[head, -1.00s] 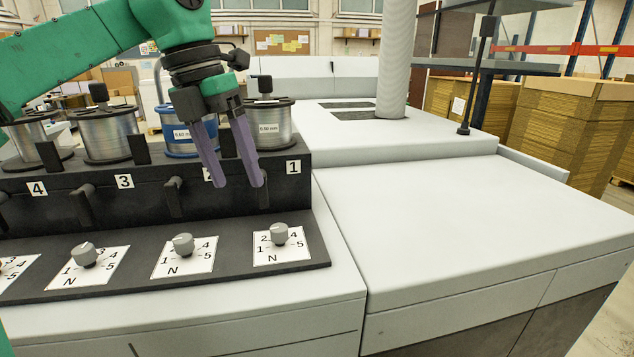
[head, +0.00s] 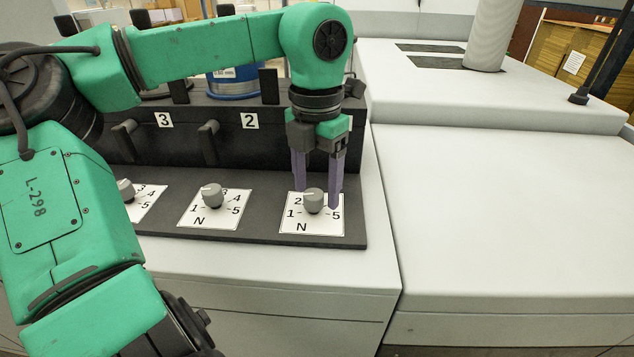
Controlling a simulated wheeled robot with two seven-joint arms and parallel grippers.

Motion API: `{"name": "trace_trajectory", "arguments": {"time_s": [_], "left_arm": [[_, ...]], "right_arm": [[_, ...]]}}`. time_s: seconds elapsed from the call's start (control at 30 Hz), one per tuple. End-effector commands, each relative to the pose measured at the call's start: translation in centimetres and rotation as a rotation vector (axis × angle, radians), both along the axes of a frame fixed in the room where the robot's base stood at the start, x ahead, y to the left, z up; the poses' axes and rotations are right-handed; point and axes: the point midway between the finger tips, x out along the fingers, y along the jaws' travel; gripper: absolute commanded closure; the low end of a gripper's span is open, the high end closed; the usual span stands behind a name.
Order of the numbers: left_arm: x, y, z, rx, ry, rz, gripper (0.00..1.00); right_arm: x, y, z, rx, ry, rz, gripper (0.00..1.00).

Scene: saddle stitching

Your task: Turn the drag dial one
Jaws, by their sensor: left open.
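The drag dial of station 1 is a grey knob (head: 313,202) on a white scale card (head: 303,226) marked N and 1 to 5, at the right end of the black panel. My left gripper (head: 319,195) points down over this card with its purple fingers apart. One finger is at the knob's left rear, the other at its right. I cannot tell whether either touches the knob. The arm hides the number 1 label behind. My right gripper is not in view.
The dial of station 2 (head: 212,195) and a third dial (head: 126,190) sit to the left on the same black panel (head: 260,235). Black pegs stick out of the upright face behind. A wide white machine top (head: 500,220) lies clear at right.

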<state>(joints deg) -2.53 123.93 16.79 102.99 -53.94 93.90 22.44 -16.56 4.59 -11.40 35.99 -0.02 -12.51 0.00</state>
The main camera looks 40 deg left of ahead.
Motion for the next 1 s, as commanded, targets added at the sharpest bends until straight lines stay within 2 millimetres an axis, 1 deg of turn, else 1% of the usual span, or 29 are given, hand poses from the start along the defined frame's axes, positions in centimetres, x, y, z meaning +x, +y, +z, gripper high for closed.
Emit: {"name": "trace_trajectory", "arguments": {"time_s": [0.13,0.27,0.3,0.33,0.37,0.4,0.47,0.5,0.77,1.0], "left_arm": [[0.0,-0.1,-0.5,-0.002,-0.001,-0.001,0.29],[0.0,0.0,-0.5,-0.001,-0.001,-0.001,0.29],[0.0,0.0,-0.5,-0.001,-0.001,-0.001,0.37],[0.0,0.0,-0.5,-0.001,-0.001,-0.001,0.48],[0.0,0.0,-0.5,-0.001,-0.001,-0.001,0.6],[0.0,0.0,-0.5,-0.001,-0.001,-0.001,0.75],[0.0,0.0,-0.5,-0.002,-0.001,-0.001,0.98],[0.0,0.0,-0.5,-0.002,-0.002,-0.001,1.0],[0.0,0.0,-0.5,-0.001,-0.002,-0.017,1.0],[0.0,0.0,-0.4,-0.002,-0.003,-0.11,1.0]], "right_arm": [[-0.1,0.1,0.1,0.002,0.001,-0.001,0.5],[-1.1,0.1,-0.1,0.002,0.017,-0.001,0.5],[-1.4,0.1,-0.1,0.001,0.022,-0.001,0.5],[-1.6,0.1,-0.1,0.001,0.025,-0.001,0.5],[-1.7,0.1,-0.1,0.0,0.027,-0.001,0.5],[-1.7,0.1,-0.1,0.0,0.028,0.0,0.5],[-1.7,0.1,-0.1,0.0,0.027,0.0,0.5],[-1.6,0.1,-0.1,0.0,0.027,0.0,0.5],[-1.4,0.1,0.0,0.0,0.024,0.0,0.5],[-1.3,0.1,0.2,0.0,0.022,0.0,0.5]]}}
